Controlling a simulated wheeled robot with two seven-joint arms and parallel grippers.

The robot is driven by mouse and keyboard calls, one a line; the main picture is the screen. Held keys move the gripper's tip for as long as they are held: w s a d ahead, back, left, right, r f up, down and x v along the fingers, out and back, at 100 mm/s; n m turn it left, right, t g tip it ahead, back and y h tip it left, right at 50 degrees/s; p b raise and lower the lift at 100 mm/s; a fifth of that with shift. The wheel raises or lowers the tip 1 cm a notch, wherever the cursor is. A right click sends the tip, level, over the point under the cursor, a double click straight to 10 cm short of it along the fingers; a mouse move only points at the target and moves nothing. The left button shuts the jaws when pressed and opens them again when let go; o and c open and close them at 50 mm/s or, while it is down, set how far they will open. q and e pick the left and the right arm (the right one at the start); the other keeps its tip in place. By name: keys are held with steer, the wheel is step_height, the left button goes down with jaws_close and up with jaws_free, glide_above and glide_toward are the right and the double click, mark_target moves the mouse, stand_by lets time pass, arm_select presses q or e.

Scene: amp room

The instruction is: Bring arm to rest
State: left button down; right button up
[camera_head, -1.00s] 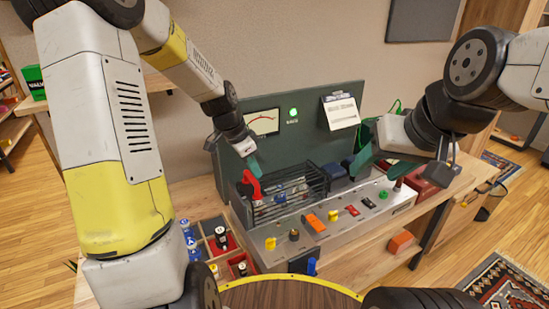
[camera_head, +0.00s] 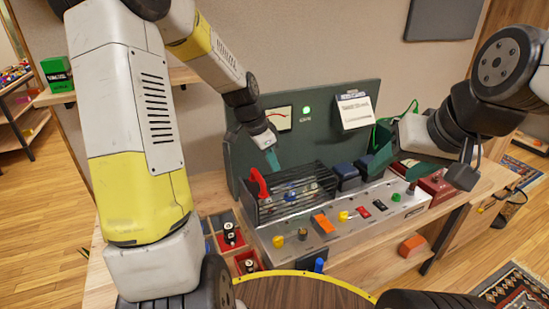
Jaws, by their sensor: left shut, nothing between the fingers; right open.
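My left gripper (camera_head: 271,157) is shut and empty, with teal fingertips pointing down in the air in front of the green back panel (camera_head: 310,128), above the black cage and the red lever (camera_head: 259,183). My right gripper (camera_head: 384,152) comes in from the right, its green fingers near the panel's right edge, above the right part of the grey amp console (camera_head: 355,219). Its fingertips are partly hidden by the wrist and a green thing beside them. Large links of my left arm cover the left of the view.
A compartment tray (camera_head: 214,228) with small parts lies left of the console, partly hidden by my arm. A clipboard (camera_head: 356,110) hangs on the panel. A red-brown box (camera_head: 437,184) stands at the console's right. An orange block (camera_head: 412,245) lies on the lower shelf.

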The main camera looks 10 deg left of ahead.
arm_select(q)
steer(key=v, duration=0.9)
steer(key=s+r+n+t, duration=0.1)
steer(key=s+r+n, duration=0.1)
steer(key=s, duration=0.5)
steer(key=s+r+n+t, duration=0.1)
steer(key=s+r+n, duration=0.2)
steer(key=s+n, duration=0.2)
steer(key=s+r+n+t+y, duration=0.1)
steer(key=s+r+n+t, duration=0.1)
steer(key=s, duration=0.7)
steer(key=shift+r+n, duration=0.55)
steer(key=shift+n, duration=0.25)
steer(key=c, duration=2.2)
jaws_free()
steer(key=shift+d, duration=0.1)
